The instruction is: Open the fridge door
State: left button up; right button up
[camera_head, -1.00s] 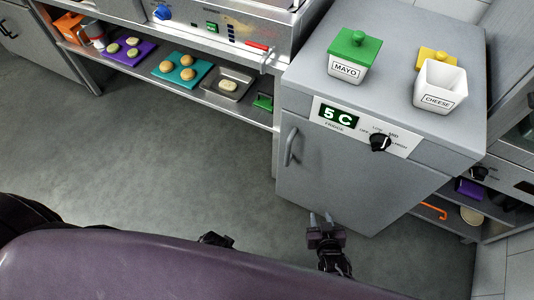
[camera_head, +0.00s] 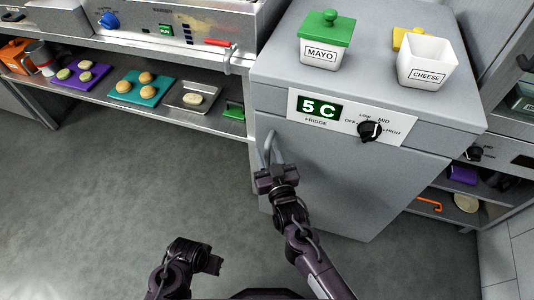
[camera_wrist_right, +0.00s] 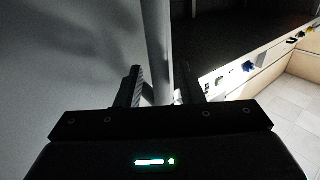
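The fridge (camera_head: 460,112) is a grey cabinet with a "5 C" display on its front. Its door (camera_head: 345,185) looks closed in the head view. The handle (camera_head: 270,140) is a vertical grey bar at the door's left edge, partly hidden by my right gripper. My right gripper (camera_head: 268,155) is at the handle. In the right wrist view, the handle (camera_wrist_right: 157,45) runs between the open fingers of the right gripper (camera_wrist_right: 162,88), and neither finger clearly presses on it. My left gripper (camera_head: 213,264) is low over the floor, away from the fridge; its fingers are unclear.
A mayo container (camera_head: 324,52) with a green lid and an open cheese container (camera_head: 425,65) stand on the fridge. A shelf (camera_head: 150,100) with trays adjoins the fridge on the left. The floor (camera_head: 110,200) before the door is clear.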

jog(key=shift+w+a, duration=0.15)
jog(key=shift+w, duration=0.25)
grip_shut()
